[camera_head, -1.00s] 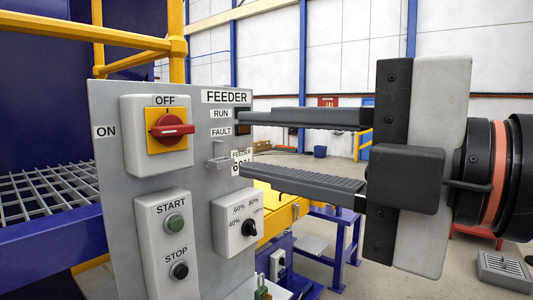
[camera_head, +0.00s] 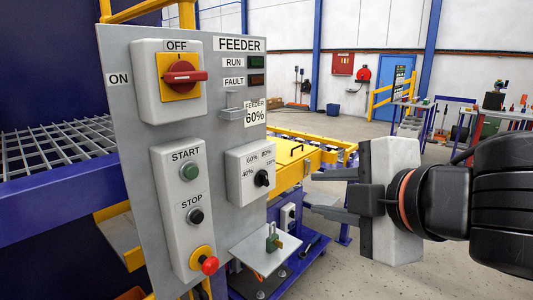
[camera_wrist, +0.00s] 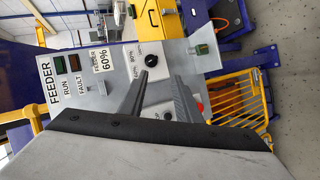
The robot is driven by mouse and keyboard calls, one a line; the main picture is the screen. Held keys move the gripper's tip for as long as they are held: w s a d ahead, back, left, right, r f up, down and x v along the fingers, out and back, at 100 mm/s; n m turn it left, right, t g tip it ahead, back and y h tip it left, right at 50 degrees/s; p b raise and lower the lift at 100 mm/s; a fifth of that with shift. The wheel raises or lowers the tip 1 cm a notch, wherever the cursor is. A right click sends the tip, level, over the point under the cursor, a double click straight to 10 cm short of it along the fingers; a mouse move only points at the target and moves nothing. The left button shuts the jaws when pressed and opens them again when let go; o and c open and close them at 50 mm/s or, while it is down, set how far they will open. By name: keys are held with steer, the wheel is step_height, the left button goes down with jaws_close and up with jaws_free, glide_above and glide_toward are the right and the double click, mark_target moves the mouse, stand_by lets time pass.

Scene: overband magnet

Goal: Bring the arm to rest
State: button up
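My gripper (camera_head: 311,194) is in the right half of the head view, pointing left toward the grey feeder panel (camera_head: 222,190). Its two dark fingers are apart with nothing between them, so it is open and empty. It stands to the right of the panel, and I see no contact. In the wrist view my gripper (camera_wrist: 159,76) shows two parted fingers in front of the panel, hiding part of its lower face. The dial (camera_wrist: 152,61) and the FEEDER 60% card (camera_wrist: 102,60) show beyond them. My arm enters from the right edge of the head view.
The panel carries a red rotary switch (camera_head: 182,77), a dial (camera_head: 262,179) and a red stop button (camera_head: 209,265). A small shelf (camera_head: 262,255) with a green padlock (camera_head: 272,240) juts out below the gripper's left. Open floor extends right.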

steer(key=d+f+m+g+h, duration=0.2)
steer(key=d+f+m+g, duration=0.1)
steer(key=d+f+m, duration=0.7)
steer(key=d+f+m+g+h, duration=0.3)
steer(key=d+f+m, duration=0.6)
steer(key=f, duration=0.8)
steer(key=shift+s+d+m+g, duration=0.35)
steer(key=shift+s+m+g, duration=0.1)
steer(key=shift+m+g, duration=0.2)
